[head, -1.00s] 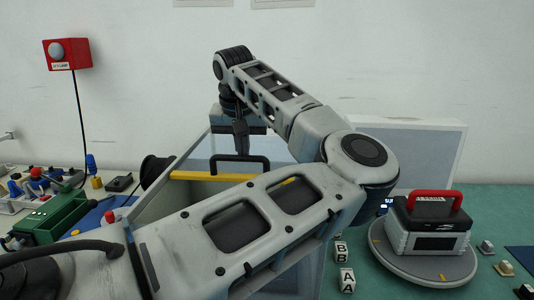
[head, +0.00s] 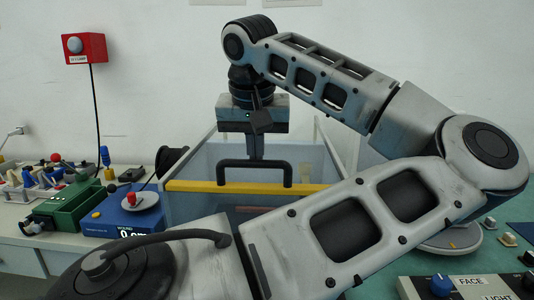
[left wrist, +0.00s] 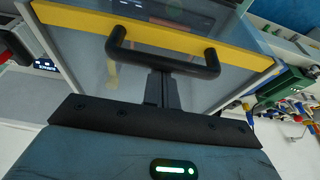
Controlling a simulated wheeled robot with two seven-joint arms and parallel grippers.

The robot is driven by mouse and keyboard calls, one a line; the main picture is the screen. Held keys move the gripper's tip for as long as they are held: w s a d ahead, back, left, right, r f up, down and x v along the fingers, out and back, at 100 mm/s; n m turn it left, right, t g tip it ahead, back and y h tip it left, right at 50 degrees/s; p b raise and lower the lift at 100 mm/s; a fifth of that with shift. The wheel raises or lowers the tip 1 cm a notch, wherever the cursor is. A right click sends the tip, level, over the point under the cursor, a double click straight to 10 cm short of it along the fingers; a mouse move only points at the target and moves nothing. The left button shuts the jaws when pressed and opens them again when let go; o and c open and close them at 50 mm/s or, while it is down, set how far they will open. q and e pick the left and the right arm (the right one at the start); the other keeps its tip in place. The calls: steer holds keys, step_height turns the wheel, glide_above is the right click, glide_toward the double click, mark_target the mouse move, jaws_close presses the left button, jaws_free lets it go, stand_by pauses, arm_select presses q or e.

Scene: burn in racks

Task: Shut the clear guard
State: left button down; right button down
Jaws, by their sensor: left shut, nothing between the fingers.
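The clear guard has see-through bluish panels (head: 200,160), a yellow bar (head: 200,186) along its near edge and a black handle (head: 222,175) on that bar. The bar (left wrist: 70,20) and handle (left wrist: 205,68) also show in the left wrist view. My left gripper (head: 255,155) points down at the handle, its fingers shut with nothing between them. In the left wrist view its fingertips (left wrist: 160,75) are close by the handle's grip. I cannot tell whether they touch it. My left arm hides the guard's lower front. My right gripper is not in view.
At left are a blue box (head: 125,218), a green device (head: 75,205) and a tray of small parts (head: 35,180). A round grey disc (head: 450,240) and a control panel (head: 470,288) labelled FACE and LIGHT lie at right, partly behind my arm.

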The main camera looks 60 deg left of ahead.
mark_target(258, 171)
arm_select(q)
steer(key=shift+s+d+f, duration=0.15)
steer(key=shift+d+f, duration=0.05)
steer(key=shift+a+f, duration=0.1)
steer(key=shift+a, duration=0.4)
steer(key=a, duration=0.1)
steer(key=w+a, duration=0.1)
steer(key=w+a+b, duration=0.1)
steer(key=shift+f, duration=0.3)
steer(key=p+v, duration=0.1)
steer(key=v, duration=0.9)
steer(key=shift+r, duration=0.25)
